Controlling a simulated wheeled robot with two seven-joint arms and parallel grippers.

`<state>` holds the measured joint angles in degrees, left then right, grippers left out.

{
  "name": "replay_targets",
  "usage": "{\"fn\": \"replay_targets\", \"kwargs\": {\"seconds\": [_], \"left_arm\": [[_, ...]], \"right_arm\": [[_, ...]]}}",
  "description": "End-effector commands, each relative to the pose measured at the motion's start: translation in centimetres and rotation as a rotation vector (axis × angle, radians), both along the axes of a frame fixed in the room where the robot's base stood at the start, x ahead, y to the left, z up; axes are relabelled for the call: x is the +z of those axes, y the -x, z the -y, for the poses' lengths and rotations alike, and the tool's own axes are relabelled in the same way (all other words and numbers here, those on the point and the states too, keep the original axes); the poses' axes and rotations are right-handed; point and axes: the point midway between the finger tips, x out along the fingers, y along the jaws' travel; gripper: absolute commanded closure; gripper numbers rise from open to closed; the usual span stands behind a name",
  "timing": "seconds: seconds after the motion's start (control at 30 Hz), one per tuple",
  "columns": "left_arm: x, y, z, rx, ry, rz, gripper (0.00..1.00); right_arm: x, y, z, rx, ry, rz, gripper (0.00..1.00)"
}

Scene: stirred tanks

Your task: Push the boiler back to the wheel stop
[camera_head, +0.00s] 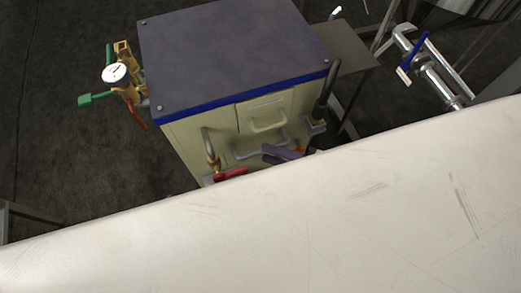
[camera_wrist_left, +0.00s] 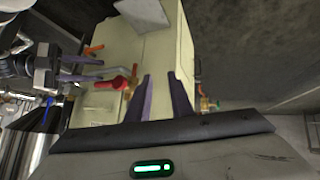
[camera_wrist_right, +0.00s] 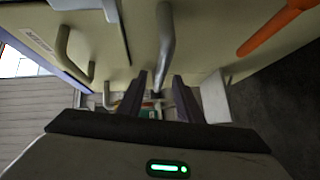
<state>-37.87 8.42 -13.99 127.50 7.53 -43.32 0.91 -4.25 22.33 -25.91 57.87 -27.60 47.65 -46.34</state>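The boiler (camera_head: 230,50) is a cream cabinet with a dark top and blue trim. Its front carries a recessed handle (camera_head: 267,120), grey pipes and a red valve lever (camera_head: 230,174). My right gripper (camera_head: 283,153) is close to the front; in the right wrist view its fingers (camera_wrist_right: 160,75) are apart, with a grey pipe (camera_wrist_right: 165,45) showing between them. I cannot tell whether they touch it. My left gripper (camera_wrist_left: 160,76) is open, with the boiler's cream side and red valve (camera_wrist_left: 118,84) beyond it; the gap looks empty. No wheel stop can be made out.
A pressure gauge (camera_head: 115,73) and green-handled valve (camera_head: 98,98) stick out at the boiler's left. A grey plate (camera_head: 345,47) and steel pipes with a blue lever (camera_head: 412,58) are at its right. Dark floor (camera_head: 70,130) lies open left. The lower head view is blocked.

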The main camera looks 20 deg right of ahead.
Motion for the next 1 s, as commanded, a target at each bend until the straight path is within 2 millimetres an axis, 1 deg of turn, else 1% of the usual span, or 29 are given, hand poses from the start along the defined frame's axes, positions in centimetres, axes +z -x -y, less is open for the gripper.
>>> {"fn": "replay_targets", "kwargs": {"seconds": [0.03, 0.2, 0.37, 0.6, 0.8, 1.0], "left_arm": [[-0.2, -0.1, 0.1, -0.005, -0.001, -0.002, 0.8], [-0.5, -0.2, 0.3, -0.016, 0.0, -0.015, 0.8], [-0.6, -0.1, 0.4, -0.021, -0.002, -0.022, 0.8], [-0.6, -0.1, 0.4, -0.022, -0.003, -0.025, 0.8], [-0.6, -0.1, 0.4, -0.022, -0.003, -0.023, 0.8], [-0.6, -0.1, 0.5, -0.022, -0.002, -0.022, 0.8]], "right_arm": [[-0.2, -0.7, -0.8, 0.001, -0.002, 0.002, 0.68], [-0.5, -2.0, -2.3, 0.0, -0.001, 0.001, 0.68], [-0.6, -2.5, -2.8, 0.0, 0.001, -0.002, 0.68], [-0.6, -2.5, -2.8, 0.0, -0.001, -0.002, 0.68], [-0.6, -2.5, -2.8, 0.0, -0.001, -0.002, 1.0], [-0.6, -2.5, -2.8, -0.001, 0.0, -0.002, 1.0]]}}
